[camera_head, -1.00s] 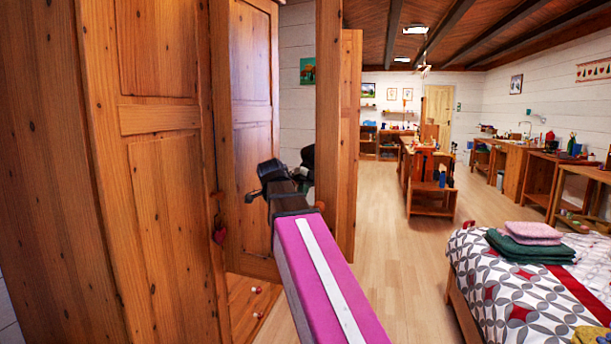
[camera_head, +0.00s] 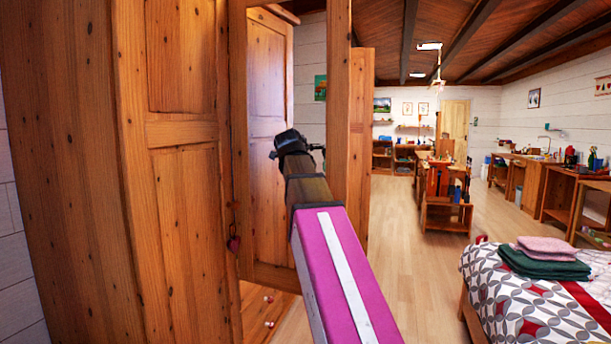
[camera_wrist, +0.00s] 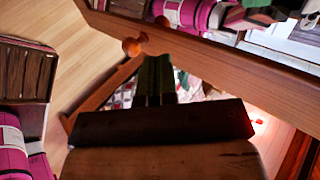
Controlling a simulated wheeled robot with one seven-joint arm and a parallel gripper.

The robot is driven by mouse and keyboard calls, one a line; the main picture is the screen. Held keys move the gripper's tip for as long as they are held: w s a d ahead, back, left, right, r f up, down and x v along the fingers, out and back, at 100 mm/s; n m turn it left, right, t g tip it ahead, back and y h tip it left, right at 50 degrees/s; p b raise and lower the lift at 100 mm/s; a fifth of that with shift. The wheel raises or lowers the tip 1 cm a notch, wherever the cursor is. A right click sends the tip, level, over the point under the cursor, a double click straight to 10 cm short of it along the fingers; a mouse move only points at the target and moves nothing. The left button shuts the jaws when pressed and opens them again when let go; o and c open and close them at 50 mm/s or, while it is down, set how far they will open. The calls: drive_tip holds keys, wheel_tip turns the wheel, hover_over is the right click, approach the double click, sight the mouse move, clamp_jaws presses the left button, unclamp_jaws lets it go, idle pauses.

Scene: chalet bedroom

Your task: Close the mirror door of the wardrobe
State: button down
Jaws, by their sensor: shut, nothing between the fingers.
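The wooden wardrobe (camera_head: 180,190) fills the left of the head view. The mirror door stands open; its tall wooden frame (camera_head: 338,80) rises just right of my gripper (camera_head: 312,148). In the wrist view, a diagonal door frame strip (camera_wrist: 225,75) borders a mirror (camera_wrist: 235,18) that reflects pink parts of my arm. A round wooden knob (camera_wrist: 131,47) shows near the strip. My gripper (camera_wrist: 157,62) is shut and empty, its fingers close to the strip. I cannot tell whether they touch it.
A bed (camera_head: 535,295) with folded textiles (camera_head: 545,258) stands at the lower right. A wooden workbench (camera_head: 440,195) is farther back. The wooden floor (camera_head: 415,270) between wardrobe and bed is clear. Another upright wooden panel (camera_head: 361,150) stands behind the frame.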

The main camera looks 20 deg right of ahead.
drive_tip(key=w+d+f, duration=0.4)
drive_tip(key=w+d, duration=0.1)
drive_tip(key=w, duration=0.1)
drive_tip(key=shift+w+d+f, duration=0.15)
drive_tip(key=shift+w+d, duration=0.05)
drive_tip(key=shift+w, duration=0.15)
